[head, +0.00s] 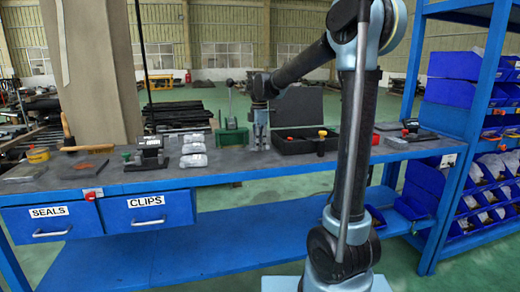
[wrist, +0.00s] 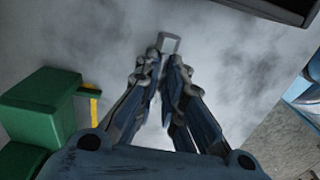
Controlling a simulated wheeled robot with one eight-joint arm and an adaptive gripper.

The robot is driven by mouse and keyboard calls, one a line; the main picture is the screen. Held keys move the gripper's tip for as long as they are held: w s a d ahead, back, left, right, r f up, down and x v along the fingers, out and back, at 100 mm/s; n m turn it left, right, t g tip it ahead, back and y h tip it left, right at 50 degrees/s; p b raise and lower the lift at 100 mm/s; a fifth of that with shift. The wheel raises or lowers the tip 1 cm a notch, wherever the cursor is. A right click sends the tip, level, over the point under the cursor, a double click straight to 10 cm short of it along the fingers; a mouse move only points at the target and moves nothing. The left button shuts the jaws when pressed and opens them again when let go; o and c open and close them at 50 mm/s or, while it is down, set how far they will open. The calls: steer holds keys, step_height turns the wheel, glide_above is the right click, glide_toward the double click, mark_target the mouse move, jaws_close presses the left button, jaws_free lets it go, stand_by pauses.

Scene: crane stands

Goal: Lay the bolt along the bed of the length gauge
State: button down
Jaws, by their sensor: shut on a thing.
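My gripper (wrist: 168,62) points down over the grey bench top in the wrist view, its fingers closed on a small grey metal piece, seemingly the bolt (wrist: 169,43). Only its block-like end shows beyond the fingertips; the fingers hide the rest. In the head view my gripper (head: 259,138) is low over the bench, right of a green block (head: 231,136). The bolt is too small to make out there. The green block (wrist: 42,105) also shows at the left of the wrist view, with a yellow strip. I cannot tell for certain which thing is the length gauge.
A dark fixture (head: 152,154) and several pale stacked parts (head: 193,154) stand to the left. The blue bench (head: 225,176) has bare top along its front; a blue bin rack (head: 478,130) stands right.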

step_height(320, 180, up, 10)
stand_by(0.5)
